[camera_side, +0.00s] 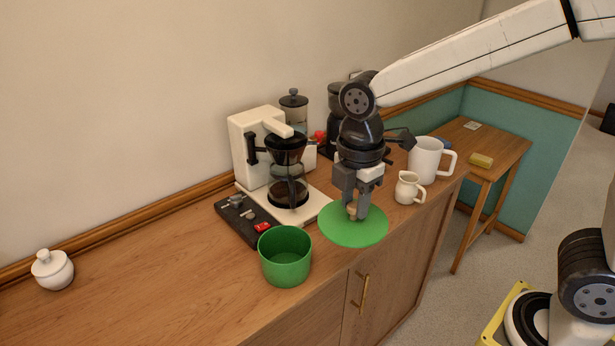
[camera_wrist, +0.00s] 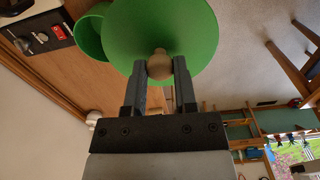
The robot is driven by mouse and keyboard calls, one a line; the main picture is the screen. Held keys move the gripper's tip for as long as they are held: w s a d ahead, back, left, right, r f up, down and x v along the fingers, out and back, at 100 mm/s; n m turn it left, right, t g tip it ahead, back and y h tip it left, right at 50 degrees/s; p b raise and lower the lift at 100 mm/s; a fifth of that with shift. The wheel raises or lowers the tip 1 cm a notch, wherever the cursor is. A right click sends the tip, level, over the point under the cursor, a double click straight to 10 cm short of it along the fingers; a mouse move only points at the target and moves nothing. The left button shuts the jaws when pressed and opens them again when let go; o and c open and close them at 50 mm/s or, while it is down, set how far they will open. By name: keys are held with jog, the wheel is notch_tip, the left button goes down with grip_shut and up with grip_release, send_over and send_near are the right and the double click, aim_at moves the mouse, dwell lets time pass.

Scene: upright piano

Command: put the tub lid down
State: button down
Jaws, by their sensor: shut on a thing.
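The tub lid (camera_side: 353,229) is a flat green disc with a small wooden knob. My gripper (camera_side: 353,208) is above its middle in the side view, pointing down, with its fingers shut on the knob. In the wrist view the knob (camera_wrist: 159,65) sits between my fingertips and the lid (camera_wrist: 190,30) spreads out beyond them. The lid is roughly level at the front edge of the wooden cabinet top; I cannot tell whether it touches the wood. The open green tub (camera_side: 285,262) stands to the left of the lid, apart from it in the side view.
A white coffee maker (camera_side: 262,150) with a glass jug stands behind the lid. A cream jug (camera_side: 408,188) and a white mug (camera_side: 428,160) stand to the right.

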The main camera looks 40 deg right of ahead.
jog(key=s+d+f, duration=0.1)
jog(key=d+f, duration=0.2)
jog(key=d, duration=0.5)
jog(key=s+d+f, duration=0.2)
jog(key=d+f, duration=0.2)
jog(key=d, duration=0.4)
jog(key=shift+n, duration=0.3)
jog(key=shift+w, duration=0.1)
jog(key=shift+w+d+f, duration=0.35)
jog(key=shift+w+f, duration=1.2)
jog(key=shift+w, duration=0.65)
jog(key=shift+w+d+f, duration=0.4)
jog(key=shift+w+f, duration=1.15)
jog(key=shift+w, duration=0.65)
jog(key=shift+w+d+f, duration=0.35)
jog(key=shift+w+f, duration=1.2)
jog(key=shift+w, duration=0.65)
